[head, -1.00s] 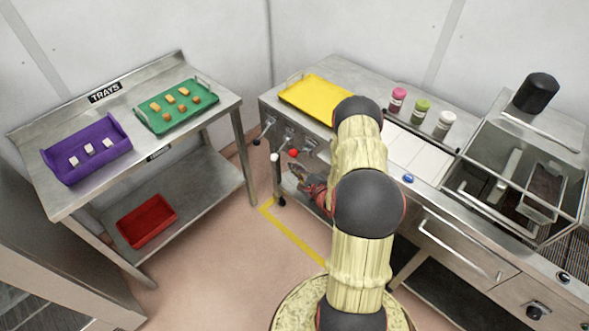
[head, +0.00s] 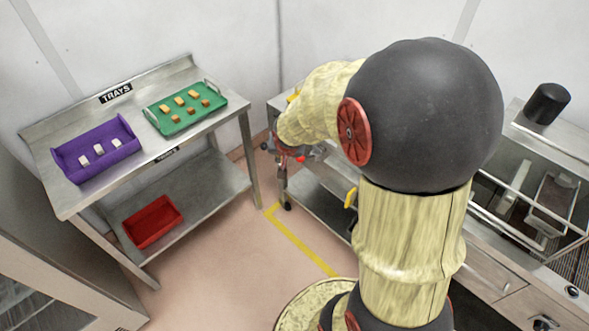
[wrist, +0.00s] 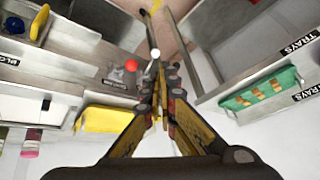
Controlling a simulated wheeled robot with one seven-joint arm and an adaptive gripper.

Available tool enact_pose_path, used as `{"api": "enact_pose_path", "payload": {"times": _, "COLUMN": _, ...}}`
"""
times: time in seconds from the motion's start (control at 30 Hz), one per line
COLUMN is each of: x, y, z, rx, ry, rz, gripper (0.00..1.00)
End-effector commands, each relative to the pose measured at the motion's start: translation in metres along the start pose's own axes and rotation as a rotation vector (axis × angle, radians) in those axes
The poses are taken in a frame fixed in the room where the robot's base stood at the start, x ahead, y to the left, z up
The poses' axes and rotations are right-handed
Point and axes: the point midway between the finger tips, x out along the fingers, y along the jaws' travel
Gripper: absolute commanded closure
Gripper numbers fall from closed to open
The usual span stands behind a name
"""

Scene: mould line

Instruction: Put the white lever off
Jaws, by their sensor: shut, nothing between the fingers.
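The white lever's round knob (wrist: 155,53) shows in the wrist view, just beyond the tips of my gripper (wrist: 160,72). I cannot tell whether the fingertips touch it. My gripper is shut, with nothing held between its fingers. In the head view my gripper (head: 283,152) is at the left front of the steel counter, small and partly covered by my arm; the white knob cannot be made out there. A red lever knob (wrist: 131,65) sits left of the white one in the wrist view and also shows in the head view (head: 300,158).
A yellow tray (wrist: 105,119) lies on the counter. The trays table (head: 228,113) stands to the left with a purple tray (head: 75,173) and a green tray (head: 150,115); a red bin (head: 152,222) is on its lower shelf. Floor between is clear.

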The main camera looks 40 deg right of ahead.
Motion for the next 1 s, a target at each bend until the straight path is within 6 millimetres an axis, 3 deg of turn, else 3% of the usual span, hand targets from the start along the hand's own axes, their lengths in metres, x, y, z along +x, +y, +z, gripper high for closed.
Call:
{"api": "enact_pose_path", "payload": {"times": 0.03, "x": -0.032, "y": -0.015, "z": 0.004, "rx": -0.058, "ry": 0.005, "rz": -0.015, "gripper": 1.00}}
{"api": "enact_pose_path", "payload": {"times": 0.2, "x": -0.121, "y": -0.043, "z": 0.038, "rx": -0.249, "ry": -0.018, "rz": -0.053, "gripper": 1.00}}
{"api": "enact_pose_path", "payload": {"times": 0.4, "x": -0.212, "y": -0.054, "z": 0.097, "rx": -0.473, "ry": -0.052, "rz": -0.128, "gripper": 1.00}}
{"api": "enact_pose_path", "payload": {"times": 0.5, "x": -0.244, "y": -0.052, "z": 0.126, "rx": -0.568, "ry": -0.068, "rz": -0.166, "gripper": 1.00}}
{"api": "enact_pose_path", "payload": {"times": 0.7, "x": -0.278, "y": -0.044, "z": 0.161, "rx": -0.685, "ry": -0.088, "rz": -0.216, "gripper": 1.00}}
{"api": "enact_pose_path", "payload": {"times": 1.0, "x": -0.284, "y": -0.041, "z": 0.169, "rx": -0.710, "ry": -0.096, "rz": -0.225, "gripper": 1.00}}
